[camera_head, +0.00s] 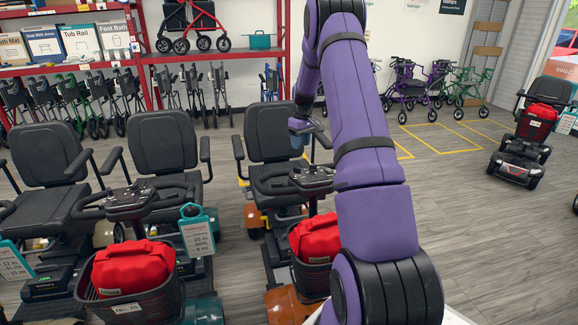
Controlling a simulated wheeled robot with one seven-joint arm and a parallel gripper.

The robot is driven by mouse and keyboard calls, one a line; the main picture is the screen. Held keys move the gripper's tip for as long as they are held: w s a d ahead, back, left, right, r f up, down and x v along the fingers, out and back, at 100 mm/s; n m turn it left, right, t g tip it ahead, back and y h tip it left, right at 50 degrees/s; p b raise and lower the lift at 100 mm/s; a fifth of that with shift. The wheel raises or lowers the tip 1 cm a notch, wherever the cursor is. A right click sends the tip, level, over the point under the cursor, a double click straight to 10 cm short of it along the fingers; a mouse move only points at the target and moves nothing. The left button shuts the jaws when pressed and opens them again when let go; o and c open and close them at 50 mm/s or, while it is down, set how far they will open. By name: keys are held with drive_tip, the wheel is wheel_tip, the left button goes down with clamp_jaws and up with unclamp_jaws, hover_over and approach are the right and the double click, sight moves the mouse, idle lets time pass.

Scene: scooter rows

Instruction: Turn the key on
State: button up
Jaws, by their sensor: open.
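No key can be made out at this size. The middle scooter has a dark control console (312,177) with handlebars, in front of its black seat (270,130). My purple arm rises in front of it and bends back down. My gripper (307,146) hangs pointing down just above and behind the console, partly hidden by my forearm. It is open, and nothing shows between its fingers. It appears apart from the console. A red bag (316,238) sits in this scooter's front basket (312,278), partly covered by my arm.
Another scooter with a console (131,203), teal tag (198,233) and red bag (133,268) stands close at left. A third seat (47,155) is beyond it. Walkers and a red shelf (150,58) line the back. Open floor (480,215) lies at right, before another scooter (527,140).

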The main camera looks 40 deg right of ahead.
sight(299, 168)
drive_tip(key=f, duration=1.2)
drive_tip(key=shift+w+a, duration=0.1)
drive_tip(key=shift+w, duration=0.15)
drive_tip(key=shift+r, duration=0.1)
clamp_jaws()
